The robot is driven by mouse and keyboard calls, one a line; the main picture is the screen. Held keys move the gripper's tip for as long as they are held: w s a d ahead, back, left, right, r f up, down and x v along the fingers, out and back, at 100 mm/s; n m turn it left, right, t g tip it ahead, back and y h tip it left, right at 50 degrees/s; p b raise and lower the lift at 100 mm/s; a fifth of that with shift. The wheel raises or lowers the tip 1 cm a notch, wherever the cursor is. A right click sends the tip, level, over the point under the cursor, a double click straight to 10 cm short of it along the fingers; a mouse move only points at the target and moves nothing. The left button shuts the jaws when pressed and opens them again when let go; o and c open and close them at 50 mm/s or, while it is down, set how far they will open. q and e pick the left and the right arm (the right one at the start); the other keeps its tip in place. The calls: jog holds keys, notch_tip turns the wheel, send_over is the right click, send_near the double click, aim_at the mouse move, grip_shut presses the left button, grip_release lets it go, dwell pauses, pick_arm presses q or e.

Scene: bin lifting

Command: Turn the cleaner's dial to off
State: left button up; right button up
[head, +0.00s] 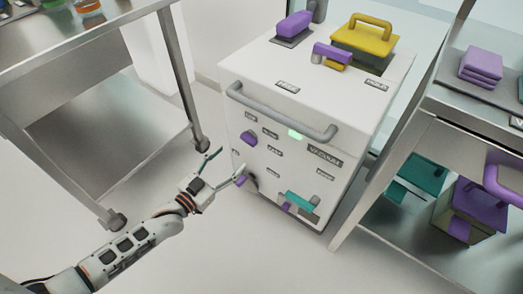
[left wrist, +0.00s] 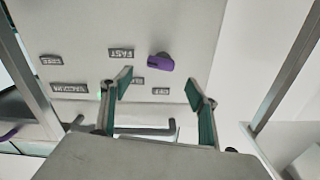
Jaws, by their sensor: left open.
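The cleaner (head: 300,150) is a white box with a grey bar handle and a labelled front. Its purple dial (head: 248,138) sits at the upper left of that front, with small dark labels around it. In the left wrist view, where the labels are upside down, the dial (left wrist: 160,62) shows in line with the gap between the fingers. Which label it points to is not clear. My left gripper (head: 226,166) is open and empty, in front and lower left of the dial, apart from it. Its teal-padded fingers also show in the left wrist view (left wrist: 158,90). My right gripper is out of view.
A small purple part (head: 241,181) shows beside a fingertip, low on the cleaner. A teal part (head: 300,201) is at its lower right. A yellow-handled lid (head: 364,40) is on top.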

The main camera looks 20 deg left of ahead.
aim_at(246, 142)
pick_arm(q)
jog(key=b+x, duration=0.1)
jog(key=x, duration=0.5)
jog(key=shift+w+f, duration=0.1)
jog(key=shift+w+d+b, duration=0.15)
jog(key=shift+w+b, duration=0.25)
jog(key=shift+w, duration=0.25)
jog(key=shift+w+d, duration=0.1)
jog(key=shift+w, duration=0.15)
jog(key=c, duration=1.1)
